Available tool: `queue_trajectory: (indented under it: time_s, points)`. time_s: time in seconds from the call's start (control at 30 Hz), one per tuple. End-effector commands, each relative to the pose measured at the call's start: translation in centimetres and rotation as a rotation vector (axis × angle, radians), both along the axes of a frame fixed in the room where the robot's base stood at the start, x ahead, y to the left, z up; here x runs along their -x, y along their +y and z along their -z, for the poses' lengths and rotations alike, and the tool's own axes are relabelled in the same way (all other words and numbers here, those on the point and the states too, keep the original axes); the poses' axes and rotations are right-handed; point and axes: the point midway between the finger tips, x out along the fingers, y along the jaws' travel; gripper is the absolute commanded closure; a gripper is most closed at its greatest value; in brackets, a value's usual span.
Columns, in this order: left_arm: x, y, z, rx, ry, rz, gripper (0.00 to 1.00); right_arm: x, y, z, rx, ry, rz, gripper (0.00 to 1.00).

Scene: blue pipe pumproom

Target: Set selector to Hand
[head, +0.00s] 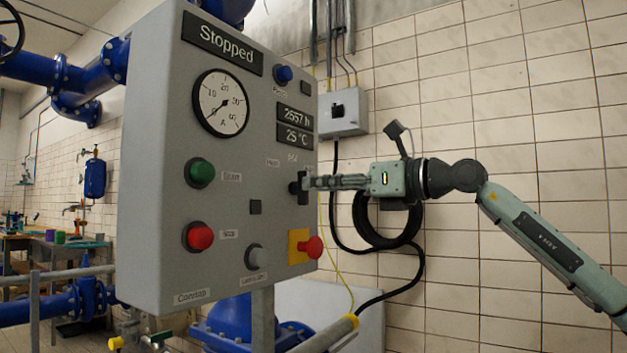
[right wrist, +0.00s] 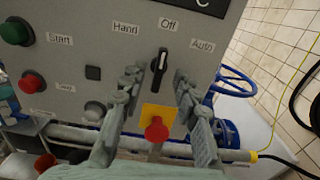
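The black selector (right wrist: 159,68) sits on the grey control panel, below the labels Hand (right wrist: 125,28), Off (right wrist: 168,24) and Auto (right wrist: 202,46). Its white-marked end points toward Off. My right gripper (right wrist: 157,80) is open, with one finger on each side of the selector; a gap shows on both sides in the right wrist view. In the head view my right gripper (head: 308,183) reaches in from the right, close to the panel face, and partly hides the selector (head: 299,189). My left gripper is not in view.
A red emergency button on a yellow plate (head: 299,248) sticks out just below the selector. Green (head: 200,172) and red (head: 199,237) push-buttons are on the panel's left side. The panel's display reads Stopped (head: 222,43). Blue pipes run behind and below.

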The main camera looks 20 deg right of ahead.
Motion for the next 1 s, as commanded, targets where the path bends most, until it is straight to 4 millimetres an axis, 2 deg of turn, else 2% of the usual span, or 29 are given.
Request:
queue_trajectory:
  time_s: [0.2, 0.47, 0.73, 1.0]
  points:
    - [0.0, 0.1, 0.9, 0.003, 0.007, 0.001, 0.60, -1.5, 1.2, -0.1, -0.001, -0.002, 0.001, 0.69]
    - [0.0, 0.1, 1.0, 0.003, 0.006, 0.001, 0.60, -1.7, 1.2, 0.0, 0.000, -0.001, 0.002, 0.69]
    - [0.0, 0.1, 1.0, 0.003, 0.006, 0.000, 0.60, -1.7, 1.2, 0.0, 0.000, -0.001, 0.001, 1.00]
    - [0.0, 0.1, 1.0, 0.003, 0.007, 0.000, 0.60, -1.7, 1.2, 0.0, 0.002, -0.003, 0.001, 1.00]
